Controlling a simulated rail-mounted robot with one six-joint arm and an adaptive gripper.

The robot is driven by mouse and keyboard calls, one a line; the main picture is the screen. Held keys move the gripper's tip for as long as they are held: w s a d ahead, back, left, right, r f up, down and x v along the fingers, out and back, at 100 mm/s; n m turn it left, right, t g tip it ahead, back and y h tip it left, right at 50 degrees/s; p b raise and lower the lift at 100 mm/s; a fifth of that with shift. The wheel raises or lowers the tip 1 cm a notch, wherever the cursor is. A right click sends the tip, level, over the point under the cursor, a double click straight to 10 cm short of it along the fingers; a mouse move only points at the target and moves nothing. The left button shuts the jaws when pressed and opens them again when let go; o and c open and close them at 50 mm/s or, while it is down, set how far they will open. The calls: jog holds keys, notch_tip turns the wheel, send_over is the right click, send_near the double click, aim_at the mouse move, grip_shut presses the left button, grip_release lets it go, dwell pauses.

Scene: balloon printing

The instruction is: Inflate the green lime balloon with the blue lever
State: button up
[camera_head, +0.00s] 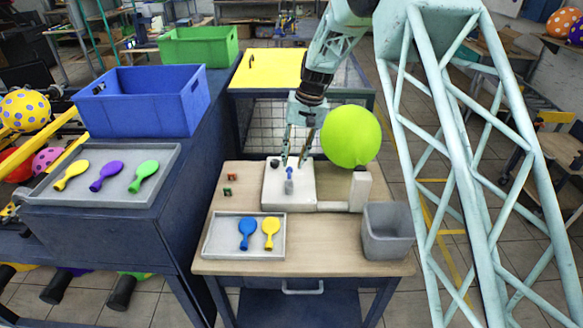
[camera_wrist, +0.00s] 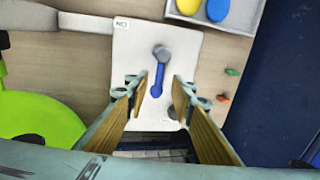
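A large lime green balloon (camera_head: 351,136) looks inflated and sits on the pale upright post (camera_head: 359,191) at the right of the white pump plate (camera_head: 303,196). The balloon's edge shows at the left of the wrist view (camera_wrist: 40,120). The blue lever (camera_head: 289,174) with its grey knob stands on the plate. In the wrist view the lever (camera_wrist: 157,78) shows between my fingers. My gripper (camera_head: 294,160) is open and empty above the plate, fingers pointing down. I cannot tell how far its tips are above the lever.
A grey tray (camera_head: 219,238) holds a blue and a yellow balloon. A grey bin (camera_head: 388,222) stands front right. Left, another tray (camera_head: 55,196) holds several flat balloons before a blue crate (camera_head: 143,104). Small red and green pieces (camera_head: 229,184) lie left of the plate.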

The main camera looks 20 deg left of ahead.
notch_tip(320, 180, up, 6)
jog(key=d, duration=0.1)
jog(key=shift+w, duration=0.2)
dwell(0.4)
jog(key=shift+d, duration=0.1)
jog(key=s+d+r+m+t+b, duration=0.1)
jog(key=s+d+r, duration=0.5)
jog(key=d+r, duration=0.3)
jog(key=s+d+r+t+b, duration=0.1)
jog(key=s+d+r, duration=0.6)
jog(key=d, duration=0.3)
jog(key=s+d+r+m+t, duration=0.1)
jog(key=s+d+r, duration=0.5)
jog(key=d+r, duration=0.3)
jog(key=s+d+r+h+b, duration=0.1)
jog(key=s+d, duration=0.5)
jog(key=s, duration=0.2)
jog(key=s+d+r, duration=0.1)
jog(key=s+d, duration=0.4)
jog(key=s, duration=0.3)
jog(key=s+d+f+m+t, duration=0.1)
jog(key=s+d+f, duration=0.1)
jog(key=s, duration=0.7)
jog(key=s+d+f+h+b, duration=0.1)
jog(key=s+d+f, duration=0.2)
jog(key=s, duration=0.7)
jog(key=d, duration=0.2)
jog(key=shift+d+f+m+t+b, duration=0.3)
jog(key=shift+m+t, duration=0.1)
